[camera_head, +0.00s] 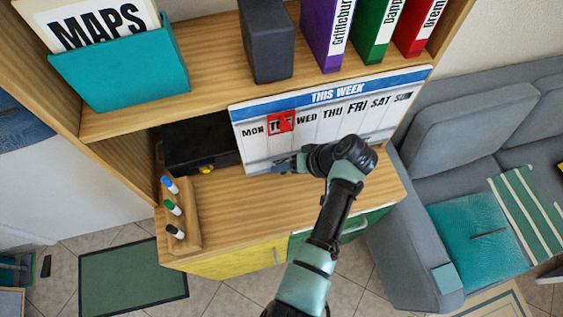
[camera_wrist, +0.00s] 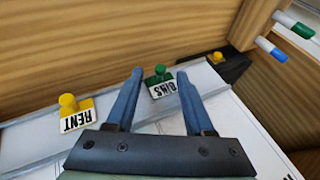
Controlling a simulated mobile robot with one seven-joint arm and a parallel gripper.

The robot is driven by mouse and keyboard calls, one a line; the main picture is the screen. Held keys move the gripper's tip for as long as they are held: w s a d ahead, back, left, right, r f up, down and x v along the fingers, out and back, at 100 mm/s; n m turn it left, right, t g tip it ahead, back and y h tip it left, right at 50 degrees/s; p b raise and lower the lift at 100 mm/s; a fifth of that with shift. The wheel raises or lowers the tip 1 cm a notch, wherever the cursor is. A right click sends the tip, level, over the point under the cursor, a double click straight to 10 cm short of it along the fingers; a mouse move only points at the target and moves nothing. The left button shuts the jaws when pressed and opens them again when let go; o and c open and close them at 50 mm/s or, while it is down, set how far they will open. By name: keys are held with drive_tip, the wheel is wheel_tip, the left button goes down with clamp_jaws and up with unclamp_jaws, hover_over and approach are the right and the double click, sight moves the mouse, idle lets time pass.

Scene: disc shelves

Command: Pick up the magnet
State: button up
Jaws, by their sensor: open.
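In the wrist view a green-knobbed magnet with a white label that seems to read BINS (camera_wrist: 162,84) rests on the pale ledge of the week board, between the fingers of my gripper (camera_wrist: 160,76). My gripper is open, with one blue finger on each side of it; I cannot tell whether they touch it. A yellow-knobbed magnet labelled RENT (camera_wrist: 73,112) sits to the left on the same ledge. In the head view my gripper (camera_head: 283,164) is at the lower part of the THIS WEEK board (camera_head: 318,152), where these two magnets cannot be made out.
A black box (camera_head: 190,140) with a yellow piece (camera_head: 206,169) at its front stands left of the board. A wooden holder (camera_head: 185,235) with markers is at the shelf's left end. A red frame (camera_head: 280,122) marks TUE. A grey sofa (camera_head: 400,240) stands to the right.

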clamp_jaws()
drive_tip(key=shift+r, duration=0.15)
idle(0.4)
wheel_tip(320, 180, up, 8)
drive_tip(key=f+p, duration=0.1)
drive_tip(key=p, duration=0.7)
drive_tip(key=s+d+p, duration=0.3)
drive_tip(key=s+p, duration=0.1)
drive_tip(key=s, duration=0.5)
drive_tip(key=s+d+p, duration=0.3)
drive_tip(key=s+p, duration=0.1)
drive_tip(key=s, duration=0.6)
